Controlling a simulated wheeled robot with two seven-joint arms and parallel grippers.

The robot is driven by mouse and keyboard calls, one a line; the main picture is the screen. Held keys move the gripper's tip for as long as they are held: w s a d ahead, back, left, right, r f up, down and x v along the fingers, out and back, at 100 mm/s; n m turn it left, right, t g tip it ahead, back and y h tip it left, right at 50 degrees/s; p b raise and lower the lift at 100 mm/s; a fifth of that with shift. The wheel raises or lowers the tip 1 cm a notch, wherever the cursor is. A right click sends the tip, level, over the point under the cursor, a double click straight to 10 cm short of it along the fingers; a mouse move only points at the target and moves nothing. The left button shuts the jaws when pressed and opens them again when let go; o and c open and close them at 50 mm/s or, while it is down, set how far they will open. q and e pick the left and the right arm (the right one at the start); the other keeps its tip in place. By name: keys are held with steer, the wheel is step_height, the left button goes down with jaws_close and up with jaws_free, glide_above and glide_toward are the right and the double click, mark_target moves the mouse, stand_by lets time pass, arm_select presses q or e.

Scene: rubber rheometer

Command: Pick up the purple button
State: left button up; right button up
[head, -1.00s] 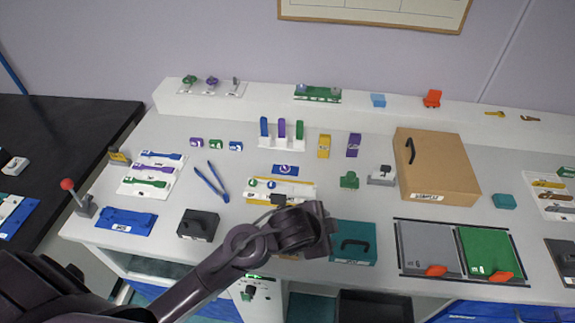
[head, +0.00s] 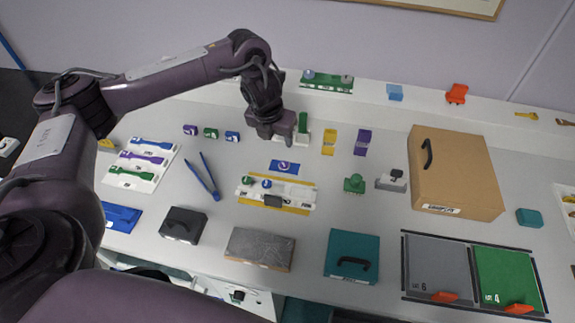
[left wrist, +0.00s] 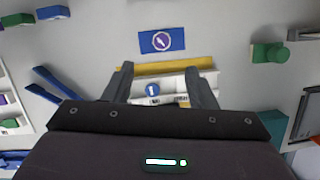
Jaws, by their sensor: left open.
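A small purple block (head: 190,130) lies at the left end of a short row on the white table in the head view, and may be the purple button. A green block (head: 211,133) and a blue block (head: 232,137) lie beside it. My left gripper (head: 280,137) is above the table to the right of this row. In the left wrist view its two fingers (left wrist: 158,80) are apart with nothing held between them. My right gripper is not in view.
A blue card (head: 285,167) and a yellow-edged white tray (head: 303,197) lie near the gripper. Blue tongs (head: 203,180) lie to the left. A brown box (head: 458,175) stands at the right. My left arm covers part of the back shelf and upright rack.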

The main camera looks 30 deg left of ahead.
arm_select(q)
steer(key=b, duration=0.4)
glide_toward(284, 164)
steer(key=p+x, duration=0.2)
steer(key=x, duration=0.5)
steer(key=shift+f, duration=0.4)
steer(key=c, duration=1)
steer(key=shift+c, duration=0.2)
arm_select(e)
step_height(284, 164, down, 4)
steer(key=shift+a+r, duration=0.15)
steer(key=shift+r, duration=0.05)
arm_select(q)
steer(key=shift+r, duration=0.1)
